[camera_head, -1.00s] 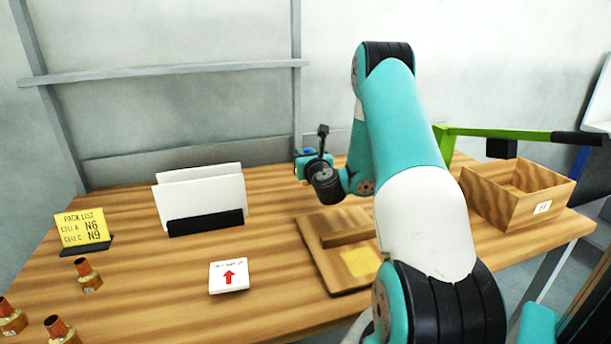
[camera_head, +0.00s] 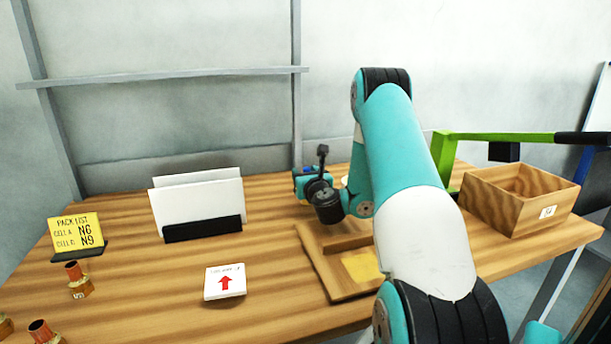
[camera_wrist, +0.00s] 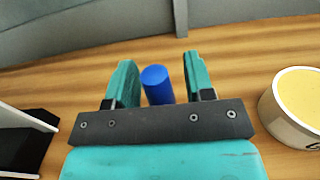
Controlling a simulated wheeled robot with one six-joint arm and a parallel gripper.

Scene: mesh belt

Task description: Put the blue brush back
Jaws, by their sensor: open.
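The blue brush shows only as a blue cylinder (camera_wrist: 157,85), probably its handle, between the two fingers of my gripper in the wrist view. My gripper (camera_wrist: 160,82) is open, with a gap visible on each side of the blue cylinder. The cylinder's lower end is hidden behind the dark gripper bar. In the head view my gripper (camera_head: 304,183) is low over the back middle of the table, partly hidden by my wrist. I cannot tell there which blue is the brush.
A round white container with a yellow top (camera_wrist: 299,103) stands right of my gripper. White panels in a black holder (camera_head: 199,205) stand to the left. A wooden board (camera_head: 338,282) lies in front. A wooden box (camera_head: 519,198) and green bar (camera_head: 500,136) are at right.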

